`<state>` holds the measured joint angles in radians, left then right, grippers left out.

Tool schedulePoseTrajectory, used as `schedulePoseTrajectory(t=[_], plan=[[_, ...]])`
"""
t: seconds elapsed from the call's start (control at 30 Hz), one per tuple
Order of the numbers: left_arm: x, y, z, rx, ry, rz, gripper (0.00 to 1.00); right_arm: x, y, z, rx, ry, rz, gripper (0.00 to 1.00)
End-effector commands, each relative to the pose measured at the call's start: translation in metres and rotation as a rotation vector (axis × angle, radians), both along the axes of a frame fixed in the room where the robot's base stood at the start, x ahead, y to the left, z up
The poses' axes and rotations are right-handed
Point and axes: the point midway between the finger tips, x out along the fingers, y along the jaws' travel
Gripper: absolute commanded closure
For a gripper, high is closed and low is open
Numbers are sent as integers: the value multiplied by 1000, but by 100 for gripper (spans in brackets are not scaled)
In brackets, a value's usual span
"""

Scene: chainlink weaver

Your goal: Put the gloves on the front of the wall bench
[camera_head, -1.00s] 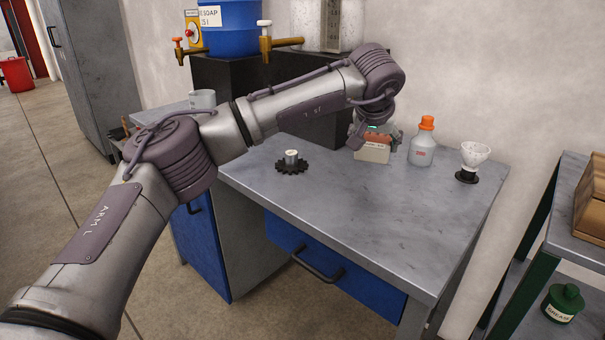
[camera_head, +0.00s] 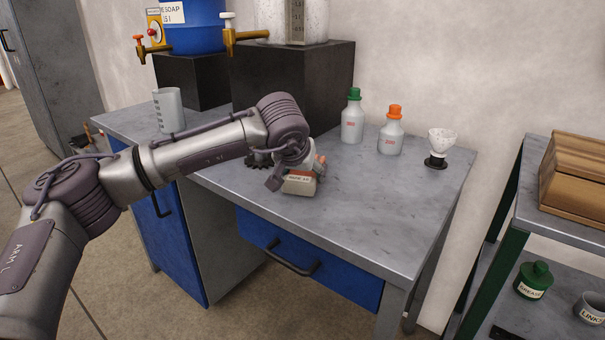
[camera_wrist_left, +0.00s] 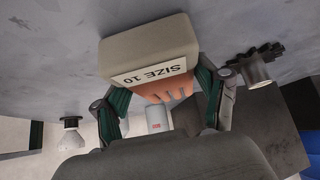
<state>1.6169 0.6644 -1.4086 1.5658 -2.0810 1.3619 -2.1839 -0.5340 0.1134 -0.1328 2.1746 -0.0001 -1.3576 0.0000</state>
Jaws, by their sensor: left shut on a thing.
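The gloves (camera_head: 299,185) are a cream and orange bundle with a "SIZE 10" label. They are in my left gripper (camera_head: 297,174), over the front part of the grey-topped bench (camera_head: 380,215) by the wall. I cannot tell whether they touch the top. In the left wrist view, the cream part and label of the gloves (camera_wrist_left: 150,50) show between the two green-sided fingers of my left gripper (camera_wrist_left: 160,90), which is shut on them. My right gripper is not in view.
A dark gear (camera_head: 258,160) is partly hidden behind my left arm. A green-capped bottle (camera_head: 352,120), an orange-capped bottle (camera_head: 391,135) and a white funnel (camera_head: 441,145) stand along the back. The bench's right front is clear. A shelf unit (camera_head: 560,215) stands to the right.

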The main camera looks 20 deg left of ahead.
Motion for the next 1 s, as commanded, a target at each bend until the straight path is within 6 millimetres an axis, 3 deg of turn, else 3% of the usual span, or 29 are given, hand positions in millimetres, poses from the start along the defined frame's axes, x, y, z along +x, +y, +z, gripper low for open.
schedulePoseTrajectory(t=[0.2,0.23,0.37,0.77,1.0], plan=[[0,0,-1,0,-1,0,66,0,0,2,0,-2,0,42],[0,0,-1,0,0,0,24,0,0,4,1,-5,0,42],[0,0,-1,0,0,0,3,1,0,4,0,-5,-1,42],[0,0,2,0,-1,0,3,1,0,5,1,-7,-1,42],[-24,-1,34,-1,-4,-1,3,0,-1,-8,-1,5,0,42]])
